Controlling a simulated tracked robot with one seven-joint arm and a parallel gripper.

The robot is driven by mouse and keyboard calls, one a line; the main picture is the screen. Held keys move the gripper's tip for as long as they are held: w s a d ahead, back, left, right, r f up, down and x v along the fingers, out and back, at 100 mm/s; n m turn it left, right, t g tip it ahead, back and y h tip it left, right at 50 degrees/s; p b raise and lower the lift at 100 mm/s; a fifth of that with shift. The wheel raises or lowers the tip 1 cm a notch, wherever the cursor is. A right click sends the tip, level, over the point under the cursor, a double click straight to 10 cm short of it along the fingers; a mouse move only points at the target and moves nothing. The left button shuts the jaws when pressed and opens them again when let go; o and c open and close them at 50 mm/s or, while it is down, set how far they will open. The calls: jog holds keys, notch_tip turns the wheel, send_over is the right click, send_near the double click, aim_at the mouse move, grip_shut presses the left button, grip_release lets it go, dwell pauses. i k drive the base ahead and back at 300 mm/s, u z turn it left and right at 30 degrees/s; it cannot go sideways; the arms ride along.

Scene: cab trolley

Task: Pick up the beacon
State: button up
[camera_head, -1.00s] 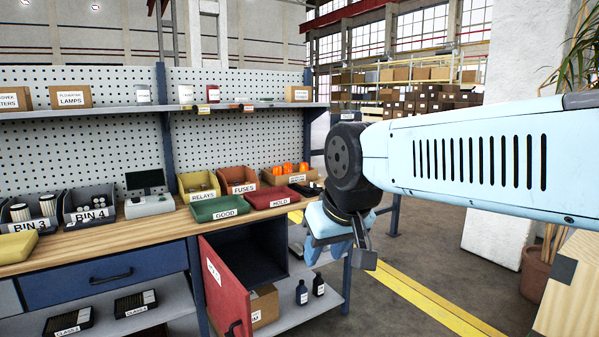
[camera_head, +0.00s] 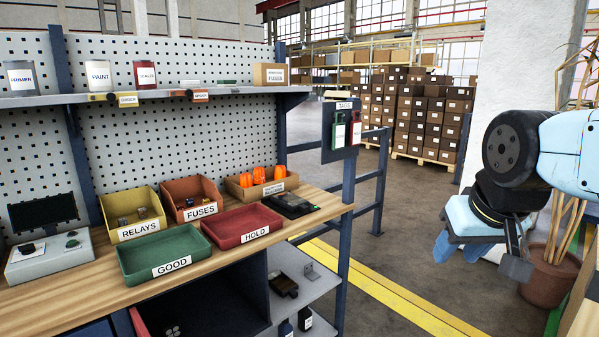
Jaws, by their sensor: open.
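Orange beacons (camera_head: 259,175), up to three visible, stand in a low cardboard box (camera_head: 273,190) at the back right of the workbench. The box's front label is too small to read surely. My gripper (camera_head: 461,249) hangs at the right of the view, with its blue fingers pointing down. It is open and appears empty. It is well to the right of the beacons, out beyond the end of the bench and apart from everything.
Green GOOD (camera_head: 190,240) and red HOLD (camera_head: 235,217) trays lie in front of RELAYS (camera_head: 128,206) and FUSES (camera_head: 190,187) bins. A dark flat device (camera_head: 290,203) lies beside the box. A shelf (camera_head: 215,91) spans above; a blue post stands at the bench end.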

aim_at(260, 175)
jog(key=u, duration=0.05)
jog(key=i, duration=1.3)
jog(key=u, duration=0.9)
jog(key=i, duration=0.55)
jog(key=u, duration=0.25)
jog(key=k, duration=0.8)
jog(key=u, duration=0.2)
jog(key=i, duration=0.8)
jog(key=z, duration=0.05)
